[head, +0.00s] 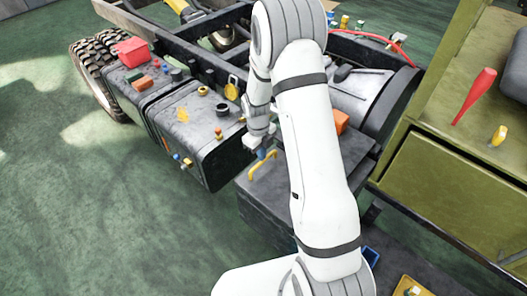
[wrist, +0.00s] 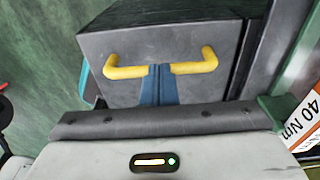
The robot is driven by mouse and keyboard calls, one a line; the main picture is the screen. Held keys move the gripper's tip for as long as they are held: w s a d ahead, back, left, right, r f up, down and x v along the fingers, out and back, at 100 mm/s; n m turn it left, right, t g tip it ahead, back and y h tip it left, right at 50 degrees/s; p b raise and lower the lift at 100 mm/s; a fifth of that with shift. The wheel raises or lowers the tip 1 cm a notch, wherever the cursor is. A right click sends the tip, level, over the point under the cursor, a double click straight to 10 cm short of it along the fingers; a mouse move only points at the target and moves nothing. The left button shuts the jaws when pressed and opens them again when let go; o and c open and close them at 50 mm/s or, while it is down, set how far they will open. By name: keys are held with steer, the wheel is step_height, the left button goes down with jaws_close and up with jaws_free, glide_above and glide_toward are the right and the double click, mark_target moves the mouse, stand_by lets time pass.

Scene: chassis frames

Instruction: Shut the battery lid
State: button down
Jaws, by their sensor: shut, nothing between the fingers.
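The battery lid (head: 280,188) is the dark grey top of a box at the centre of the head view, partly hidden by my arm. It carries a yellow handle (head: 262,166). In the wrist view the grey lid face (wrist: 160,40) fills the upper middle, with the yellow handle (wrist: 125,71) across it. My gripper (wrist: 160,72) has its blue fingers shut and empty, overlapping the handle's middle and hiding it. In the head view my gripper (head: 262,151) is just above the handle. I cannot tell whether the fingers touch the lid or handle, or how far the lid is open.
A black tank (head: 200,135) with caps and small parts lies left of the box. An orange block (head: 341,122) is behind my arm. A green-yellow cabinet (head: 450,185) holding a red tool (head: 475,92) stands right. The green floor (head: 90,220) at lower left is clear.

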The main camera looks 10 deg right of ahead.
steer(key=shift+s+f, duration=0.15)
steer(key=shift+f, duration=0.3)
step_height(320, 180, up, 14)
steer(key=w+a+r+p, duration=0.1)
steer(key=w, duration=0.2)
steer(key=s+r+n+t, duration=0.2)
steer(key=s+r+n, duration=0.9)
steer(key=n, duration=0.2)
steer(key=s+d+r+n+t, duration=0.1)
steer(key=s+r+n, duration=0.2)
steer(key=s+n, duration=1.1)
steer(key=shift+s+d+r+n+t+y, duration=0.15)
steer(key=shift+s+n+t+y, duration=0.2)
steer(key=shift+n, duration=0.75)
steer(key=shift+w, duration=0.1)
